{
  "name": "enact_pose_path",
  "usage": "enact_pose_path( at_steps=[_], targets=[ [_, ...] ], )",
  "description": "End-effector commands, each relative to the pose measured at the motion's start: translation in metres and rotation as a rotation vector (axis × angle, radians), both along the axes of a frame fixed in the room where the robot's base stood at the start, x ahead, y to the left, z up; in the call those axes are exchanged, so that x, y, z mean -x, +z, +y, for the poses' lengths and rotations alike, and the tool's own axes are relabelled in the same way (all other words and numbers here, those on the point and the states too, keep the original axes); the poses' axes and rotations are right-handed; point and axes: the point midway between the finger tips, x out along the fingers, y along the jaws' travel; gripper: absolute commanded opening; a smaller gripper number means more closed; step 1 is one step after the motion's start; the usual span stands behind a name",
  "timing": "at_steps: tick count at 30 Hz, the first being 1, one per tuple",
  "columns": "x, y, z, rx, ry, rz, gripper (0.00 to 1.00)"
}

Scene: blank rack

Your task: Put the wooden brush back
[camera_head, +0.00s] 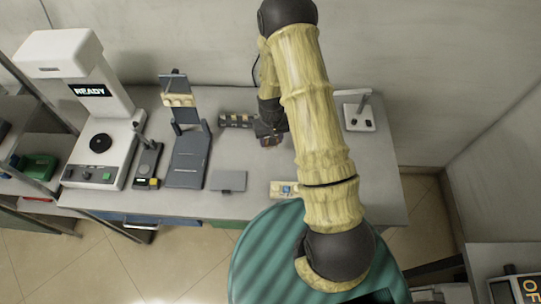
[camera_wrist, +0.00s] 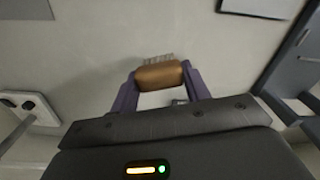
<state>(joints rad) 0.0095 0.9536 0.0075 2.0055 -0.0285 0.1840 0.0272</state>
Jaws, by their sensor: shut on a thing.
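The wooden brush (camera_wrist: 159,76) has a rounded brown body and pale bristles. In the wrist view it sits between the two purple fingers of my gripper (camera_wrist: 160,84), which is shut on it. The bristles point to the top of the picture, away from the palm. In the head view my gripper (camera_head: 270,138) is over the back middle of the grey bench (camera_head: 232,205); the brush is too small and dark to make out there. I cannot tell whether the brush touches the bench.
A dark block with light marks (camera_head: 236,121) lies just left of my gripper. Further left are a grey stand (camera_head: 187,160), a small switch box (camera_head: 148,165) and a white READY machine (camera_head: 95,150). A grey plate (camera_head: 228,181) lies in front; a white stand (camera_head: 357,117) is right.

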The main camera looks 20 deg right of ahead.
Motion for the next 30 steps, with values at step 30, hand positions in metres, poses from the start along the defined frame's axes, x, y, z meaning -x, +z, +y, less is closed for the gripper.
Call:
enact_pose_path(
  at_steps=[30],
  targets=[
    [-0.003, 0.025, 0.003, 0.001, -0.306, -0.002, 0.22]
  ],
)
